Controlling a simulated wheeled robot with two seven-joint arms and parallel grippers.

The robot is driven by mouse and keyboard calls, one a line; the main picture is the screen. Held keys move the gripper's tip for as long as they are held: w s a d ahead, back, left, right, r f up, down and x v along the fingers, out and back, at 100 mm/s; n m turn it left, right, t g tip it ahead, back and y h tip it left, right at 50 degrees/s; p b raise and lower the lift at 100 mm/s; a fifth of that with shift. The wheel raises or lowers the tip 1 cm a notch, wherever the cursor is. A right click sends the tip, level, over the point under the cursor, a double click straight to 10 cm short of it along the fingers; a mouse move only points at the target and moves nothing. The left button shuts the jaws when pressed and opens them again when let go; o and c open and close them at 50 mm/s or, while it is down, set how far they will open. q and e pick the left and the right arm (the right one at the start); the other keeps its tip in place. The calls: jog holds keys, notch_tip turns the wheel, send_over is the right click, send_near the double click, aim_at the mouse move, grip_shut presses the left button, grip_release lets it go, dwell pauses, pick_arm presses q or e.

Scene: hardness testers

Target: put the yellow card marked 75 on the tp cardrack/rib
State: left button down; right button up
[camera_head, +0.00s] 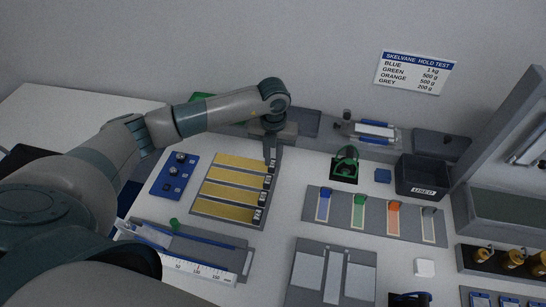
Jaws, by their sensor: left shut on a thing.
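Several long yellow cards (228,194) lie side by side in a grey rack (232,217) left of the middle of the table. Each has a dark and white marked block at its right end; the numbers are too small for me to read. My left gripper (271,162) points down at the right end of the farthest yellow card (236,164). It is shut on that card's end, as far as I can tell, and the card still lies level with the others. The gripper hides part of that end. My right gripper does not show.
A blue block with knobs (174,175) stands left of the rack. A ruler (187,267) lies in front. To the right are a board with coloured tags (375,216), a dark bin marked USED (423,178) and a green item on a black pad (345,166).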

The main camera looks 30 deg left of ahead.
pick_arm(q)
jog(key=shift+f, duration=0.1)
jog(key=c, duration=1.7)
grip_release()
jog(key=shift+o, duration=0.2)
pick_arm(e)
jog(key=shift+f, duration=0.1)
